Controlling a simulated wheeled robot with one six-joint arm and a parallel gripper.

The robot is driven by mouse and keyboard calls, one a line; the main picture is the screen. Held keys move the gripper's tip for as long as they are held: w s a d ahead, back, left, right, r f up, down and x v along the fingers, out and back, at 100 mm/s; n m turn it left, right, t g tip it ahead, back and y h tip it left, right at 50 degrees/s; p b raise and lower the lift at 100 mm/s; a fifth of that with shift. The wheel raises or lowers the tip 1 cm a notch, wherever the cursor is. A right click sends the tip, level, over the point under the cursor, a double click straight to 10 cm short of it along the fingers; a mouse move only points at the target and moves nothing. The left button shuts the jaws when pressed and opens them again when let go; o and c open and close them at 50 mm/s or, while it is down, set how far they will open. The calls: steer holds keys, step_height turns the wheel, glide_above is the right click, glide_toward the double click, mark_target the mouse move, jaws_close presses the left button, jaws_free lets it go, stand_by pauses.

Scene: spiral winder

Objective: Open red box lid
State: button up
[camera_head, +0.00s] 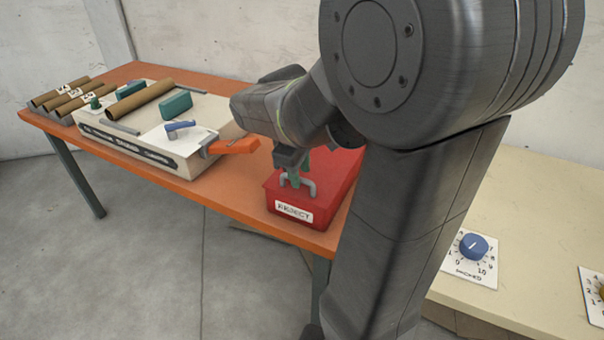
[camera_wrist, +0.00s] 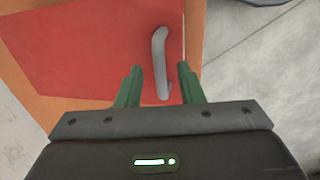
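The red box (camera_head: 278,203) stands on the near right end of the orange table, with a white "REJECT" label on its front. Its lid (camera_wrist: 80,50) looks closed in the wrist view. A grey bar handle (camera_wrist: 159,55) on the lid shows in both views, and in the head view it (camera_head: 311,186) is partly covered by my gripper (camera_head: 294,180). In the wrist view my gripper (camera_wrist: 161,85) has its two green fingers apart, with the handle's near end between them. I see gaps beside the handle, so the fingers do not look closed on it.
An orange lever (camera_head: 235,146) sticks out from the winder (camera_head: 150,150) toward the box. Several brown tubes (camera_head: 65,95) lie at the table's far left. A cream bench with a blue dial (camera_head: 474,246) is at right. Open floor lies in front of the table.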

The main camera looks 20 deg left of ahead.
steer(key=shift+w+f, duration=0.1)
steer(key=shift+f, duration=0.4)
jaws_close()
steer(key=shift+r, duration=0.15)
